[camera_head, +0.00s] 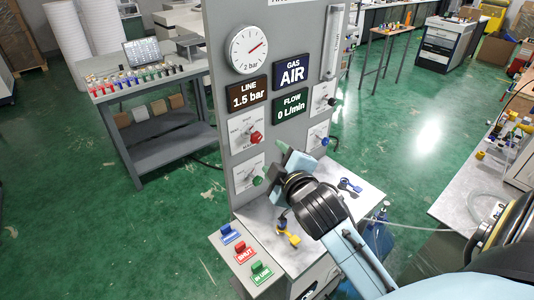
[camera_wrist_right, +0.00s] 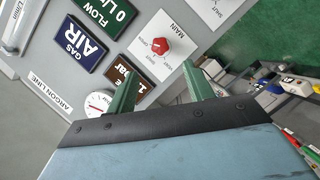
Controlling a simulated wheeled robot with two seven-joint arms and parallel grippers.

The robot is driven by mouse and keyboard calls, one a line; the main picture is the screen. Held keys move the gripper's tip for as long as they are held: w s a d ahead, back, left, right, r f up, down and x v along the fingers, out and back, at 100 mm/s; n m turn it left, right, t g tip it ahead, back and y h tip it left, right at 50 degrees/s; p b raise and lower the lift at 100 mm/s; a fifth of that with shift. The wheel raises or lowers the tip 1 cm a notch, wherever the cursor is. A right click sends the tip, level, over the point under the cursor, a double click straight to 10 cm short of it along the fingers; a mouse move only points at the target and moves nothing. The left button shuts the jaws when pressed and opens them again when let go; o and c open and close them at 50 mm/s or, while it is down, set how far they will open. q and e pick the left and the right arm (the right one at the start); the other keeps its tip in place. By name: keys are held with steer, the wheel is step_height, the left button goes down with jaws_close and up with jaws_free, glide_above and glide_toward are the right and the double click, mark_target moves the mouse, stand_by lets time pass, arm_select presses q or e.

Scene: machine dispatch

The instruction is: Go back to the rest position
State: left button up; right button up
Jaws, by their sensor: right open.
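My right gripper (camera_head: 288,158) reaches up in front of the grey gas panel (camera_head: 285,18), beside its lower knobs. In the right wrist view its two green fingers stand apart, and the gap between them (camera_wrist_right: 160,72) is empty. The red MAIN knob (camera_wrist_right: 161,46) lies beyond the fingers, apart from them. In the head view the red knob (camera_head: 256,137) and a green knob (camera_head: 257,181) are left of the gripper. My left gripper is not in view.
The gauge (camera_head: 248,49) reads near 2 bar; the flow sign (camera_head: 290,106) reads 0 L/min. Blue, red and green tags (camera_head: 243,254) lie on the ledge in front. Blue and yellow lock-like pieces (camera_head: 288,237) lie on the bench. A side table (camera_head: 165,140) stands left; green floor is open.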

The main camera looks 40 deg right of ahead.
steer(key=s+a+f+m+g+y, duration=0.2)
steer(key=s+a+f+m+g, duration=0.3)
steer(key=s+f, duration=0.5)
steer(key=s+a+f+m+g+y, duration=0.2)
steer(key=s+a+f+g, duration=0.4)
steer(key=s, duration=0.6)
step_height(320, 180, down, 34)
steer(key=s+d+g+b, duration=0.1)
steer(key=d+g+b, duration=0.1)
steer(key=b, duration=0.7)
steer(key=s+d+f+b, duration=0.1)
steer(key=s+f+b, duration=0.2)
steer(key=s+f, duration=0.5)
steer(key=s+d+f+g+b, duration=0.1)
steer(key=s+f+b, duration=0.3)
steer(key=s+f, duration=0.4)
step_height(320, 180, down, 7)
steer(key=shift+s+d+f+n, duration=0.1)
steer(key=shift+s+d+n, duration=0.2)
steer(key=shift+s+d, duration=0.1)
